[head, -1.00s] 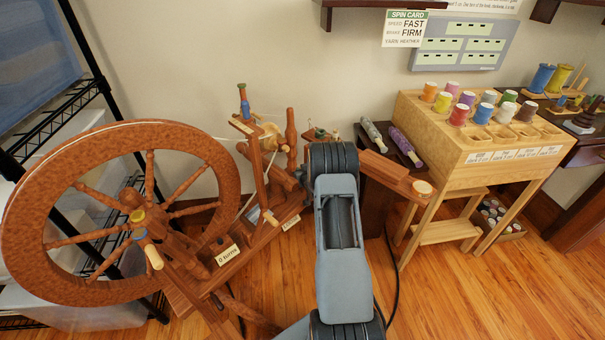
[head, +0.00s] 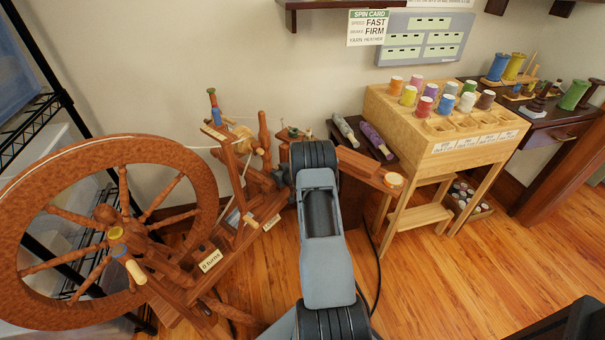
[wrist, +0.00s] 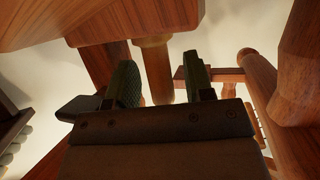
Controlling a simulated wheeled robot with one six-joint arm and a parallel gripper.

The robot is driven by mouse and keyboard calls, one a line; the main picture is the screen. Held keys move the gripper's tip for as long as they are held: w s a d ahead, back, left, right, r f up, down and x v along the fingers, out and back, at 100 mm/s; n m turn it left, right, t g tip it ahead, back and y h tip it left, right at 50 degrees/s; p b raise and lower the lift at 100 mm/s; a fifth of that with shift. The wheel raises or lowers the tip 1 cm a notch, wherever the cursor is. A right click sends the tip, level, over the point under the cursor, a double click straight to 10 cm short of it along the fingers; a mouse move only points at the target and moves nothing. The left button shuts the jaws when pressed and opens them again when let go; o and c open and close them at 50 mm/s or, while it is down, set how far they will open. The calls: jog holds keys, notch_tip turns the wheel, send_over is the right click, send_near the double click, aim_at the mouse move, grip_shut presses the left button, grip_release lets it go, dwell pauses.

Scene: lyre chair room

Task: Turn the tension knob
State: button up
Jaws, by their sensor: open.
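The wooden spinning wheel (head: 112,150) stands at the left of the head view. A small label reading "0 turns" (head: 209,262) sits on its bench. I cannot single out the tension knob with certainty. My arm covers the right end of the bench and hides most of my gripper in the head view. In the wrist view my gripper (wrist: 160,75) is open, its two dark fingers apart. A turned wooden piece with a paler rim (wrist: 153,68) shows between the fingertips, seemingly beyond them. I cannot tell whether anything touches the fingers.
Wooden parts crowd the wrist view, with a large beam (wrist: 110,18) above and a thick post (wrist: 297,90) at the right. Floor (head: 440,285) is clear at lower right.

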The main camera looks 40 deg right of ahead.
jog(key=shift+s+r+n+y+p, duration=0.2)
jog(key=shift+n+y+p, duration=0.1)
jog(key=shift+y, duration=0.2)
jog(key=s+d+r+m+g+h+p, duration=0.1)
jog(key=s+r+g+p, duration=0.15)
jog(key=s, duration=0.55)
jog(key=s+r+m+g+h+p, duration=0.1)
jog(key=s+g+h+p, duration=0.15)
jog(key=s, duration=0.65)
jog(key=s+a+r+g+p, duration=0.2)
jog(key=s+a+r+g, duration=0.1)
jog(key=r, duration=0.4)
jog(key=s+a+r+m+g+p, duration=0.1)
jog(key=s+a+r+g+p, duration=0.1)
jog(key=a+r, duration=0.3)
jog(key=shift+s+a+r+g+y+p, duration=0.2)
jog(key=shift+s+r+g+y+p, duration=0.25)
jog(key=shift+s+r+g, duration=0.4)
jog(key=shift+r, duration=0.1)
